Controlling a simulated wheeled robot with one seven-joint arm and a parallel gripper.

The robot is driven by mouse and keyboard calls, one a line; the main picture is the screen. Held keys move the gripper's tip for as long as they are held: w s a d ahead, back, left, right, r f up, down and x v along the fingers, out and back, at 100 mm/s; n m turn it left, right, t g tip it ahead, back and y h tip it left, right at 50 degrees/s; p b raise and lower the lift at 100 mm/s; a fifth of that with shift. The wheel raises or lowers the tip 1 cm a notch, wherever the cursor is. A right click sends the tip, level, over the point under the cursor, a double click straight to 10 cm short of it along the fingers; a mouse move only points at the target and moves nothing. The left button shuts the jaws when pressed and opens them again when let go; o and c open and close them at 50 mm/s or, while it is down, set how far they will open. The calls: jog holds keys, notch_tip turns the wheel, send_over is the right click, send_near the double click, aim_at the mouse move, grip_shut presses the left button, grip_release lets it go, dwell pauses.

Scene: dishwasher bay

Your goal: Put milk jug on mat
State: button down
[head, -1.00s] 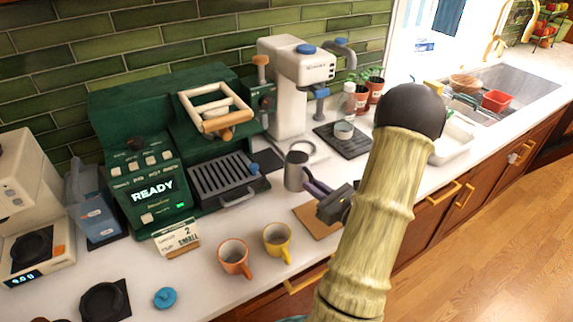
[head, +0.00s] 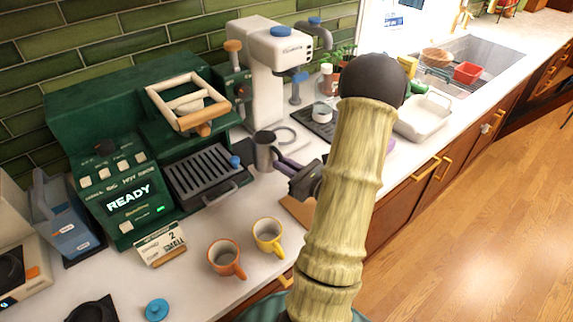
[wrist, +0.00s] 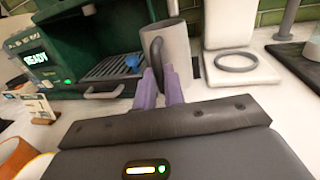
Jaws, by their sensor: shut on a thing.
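The milk jug (head: 265,152) is a grey metal jug, upright, between the green coffee machine and the white grinder-like machine. It also shows in the wrist view (wrist: 178,46), with its dark handle toward me. My gripper (head: 282,163) is shut on the jug's handle with its purple fingers, which also show in the wrist view (wrist: 160,88). A flat brown mat (head: 293,210) lies near the counter's front edge, partly hidden by my arm.
An orange cup (head: 225,258) and a yellow cup (head: 268,237) stand left of the mat. The green coffee machine (head: 128,198) is left of the jug, with a drip tray (head: 205,175). A white machine (head: 265,95) with a round ring stands behind the jug.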

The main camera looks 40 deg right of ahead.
aim_at(272, 157)
jog(key=shift+w+d+f, duration=0.15)
jog(key=shift+w+f, duration=0.05)
jog(key=shift+w, duration=0.45)
jog(key=shift+w+d+f, duration=0.15)
jog(key=shift+w+f, duration=0.05)
jog(key=shift+w, duration=0.45)
jog(key=shift+w+f, duration=0.25)
jog(key=shift+w, duration=0.65)
jog(key=shift+w+f, duration=0.25)
jog(key=shift+w, duration=0.6)
jog(key=shift+w+d+p, duration=0.2)
jog(key=shift+w+p, duration=0.65)
jog(key=shift+w, duration=2.4)
jog(key=shift+w+f+b, duration=0.15)
jog(key=shift+f+b, duration=0.2)
jog(key=shift+f, duration=0.1)
jog(key=shift+f+b, duration=0.45)
jog(key=shift+b, duration=0.05)
jog(key=shift+d+f+b, duration=0.1)
jog(key=shift+f+b, duration=0.1)
jog(key=shift+b, duration=0.2)
jog(key=c, duration=1.4)
grip_release()
